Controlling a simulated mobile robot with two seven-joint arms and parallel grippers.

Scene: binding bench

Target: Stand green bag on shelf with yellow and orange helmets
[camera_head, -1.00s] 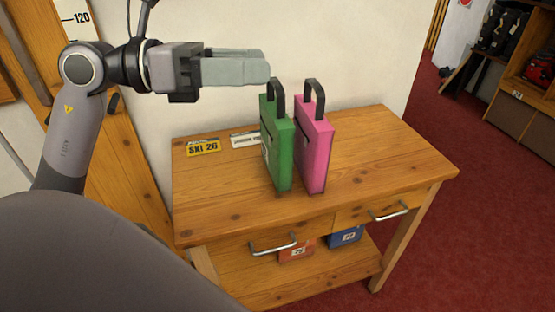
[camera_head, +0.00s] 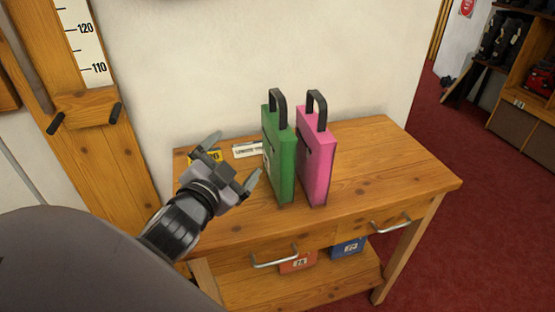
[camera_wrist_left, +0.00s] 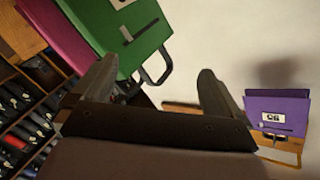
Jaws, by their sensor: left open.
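The green bag (camera_head: 280,155) stands upright on the wooden table, its black handle on top. It also shows upper left in the left wrist view (camera_wrist_left: 128,38), tilted by the camera's angle. My left gripper (camera_head: 233,161) is open and empty just left of the green bag, with its fingers spread. In the left wrist view the two fingers (camera_wrist_left: 158,95) frame the wall, and the bag's handle shows between them, near the left finger. The yellow and orange helmets and their shelf are not in sight. My right gripper is not in view.
A pink bag (camera_head: 316,158) stands close to the right of the green one on the table (camera_head: 400,170). A yellow sign, partly behind my gripper, and a white card (camera_head: 246,150) lie behind. A purple bag (camera_wrist_left: 278,108) shows in the wrist view. The table's right side is clear.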

